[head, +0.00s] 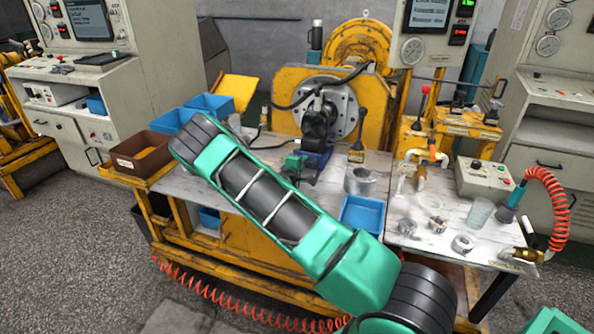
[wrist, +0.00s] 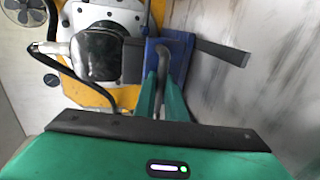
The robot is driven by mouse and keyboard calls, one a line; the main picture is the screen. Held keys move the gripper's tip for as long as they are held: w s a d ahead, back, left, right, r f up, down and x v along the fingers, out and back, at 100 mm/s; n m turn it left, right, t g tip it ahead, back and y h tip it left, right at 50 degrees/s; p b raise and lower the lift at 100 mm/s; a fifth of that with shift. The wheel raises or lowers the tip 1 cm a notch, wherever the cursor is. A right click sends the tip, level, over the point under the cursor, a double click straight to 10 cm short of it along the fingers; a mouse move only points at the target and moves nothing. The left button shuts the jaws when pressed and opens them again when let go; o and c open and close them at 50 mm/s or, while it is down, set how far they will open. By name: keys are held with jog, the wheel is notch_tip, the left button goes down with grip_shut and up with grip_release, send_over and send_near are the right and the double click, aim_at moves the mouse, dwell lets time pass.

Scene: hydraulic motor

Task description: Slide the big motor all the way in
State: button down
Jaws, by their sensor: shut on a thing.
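The big motor, a dark rounded body (head: 316,122), stands before the round metal flange plate (head: 347,97) of the yellow machine. In the wrist view the motor (wrist: 100,55) lies left of my fingers, close to the grey plate (wrist: 114,18); I cannot tell how far it is inserted. A blue support (head: 318,160) is under the motor and shows beside it in the wrist view (wrist: 152,48). My gripper (wrist: 163,88) has its green fingers shut on a grey curved handle (wrist: 163,62) at the blue support.
Black hoses curve around the motor. A metal cylinder (head: 360,181) and a blue bin (head: 363,213) stand right of my arm on the bench. A brown bin (head: 141,151) and blue bins (head: 210,104) are at left. A control box (head: 484,178) stands at right.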

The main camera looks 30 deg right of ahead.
jog(key=shift+w+d, duration=0.1)
jog(key=shift+d, duration=0.05)
jog(key=c, duration=2.1)
grip_release()
jog(key=v, duration=1)
jog(key=shift+a, duration=0.4)
